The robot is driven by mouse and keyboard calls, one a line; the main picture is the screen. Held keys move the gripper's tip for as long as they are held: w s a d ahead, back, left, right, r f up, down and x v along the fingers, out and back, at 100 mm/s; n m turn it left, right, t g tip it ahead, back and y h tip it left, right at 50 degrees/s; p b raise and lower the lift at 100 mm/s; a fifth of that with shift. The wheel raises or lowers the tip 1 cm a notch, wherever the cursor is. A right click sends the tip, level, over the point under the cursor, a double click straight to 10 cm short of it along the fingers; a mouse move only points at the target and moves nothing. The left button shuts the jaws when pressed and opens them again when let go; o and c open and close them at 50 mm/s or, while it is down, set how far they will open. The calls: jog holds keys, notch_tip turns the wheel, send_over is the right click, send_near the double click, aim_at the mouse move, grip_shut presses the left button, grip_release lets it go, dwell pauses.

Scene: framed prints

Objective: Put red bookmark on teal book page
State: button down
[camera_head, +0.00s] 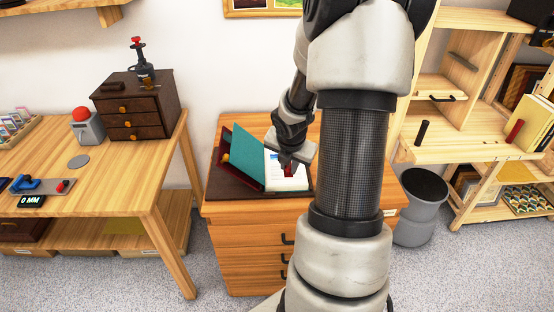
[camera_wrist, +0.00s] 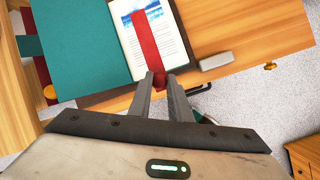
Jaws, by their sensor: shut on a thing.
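The teal book lies open on a wooden cabinet, its teal cover (camera_head: 248,150) to the left and its white printed page (camera_head: 297,182) to the right. In the wrist view the teal cover (camera_wrist: 75,40) and the page (camera_wrist: 124,22) fill the upper left. The red bookmark (camera_wrist: 147,40) is a flat strip extending over the page, its near end at the fingers. I cannot tell whether it touches the paper all along. My gripper (camera_wrist: 167,78) is shut on its near end, at the page's lower edge. In the head view my gripper (camera_head: 287,165) is over the page.
The cabinet (camera_head: 240,229) has drawers with dark handles. A grey block (camera_wrist: 216,60) lies right of the page. A dark red item and an orange knob (camera_head: 225,157) are left of the cover. A wooden table (camera_head: 110,165) stands left, a grey bin (camera_head: 420,220) right.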

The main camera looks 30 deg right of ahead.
jog(key=shift+s+p, duration=0.1)
jog(key=shift+p, duration=0.2)
jog(key=shift+f+b, duration=3.2)
jog(key=shift+f, duration=0.75)
jog(key=c, duration=1.6)
grip_release()
jog(key=shift+o, duration=0.2)
jog(key=p+v, duration=1.1)
jog(key=v, duration=0.6)
jog(key=shift+r, duration=0.3)
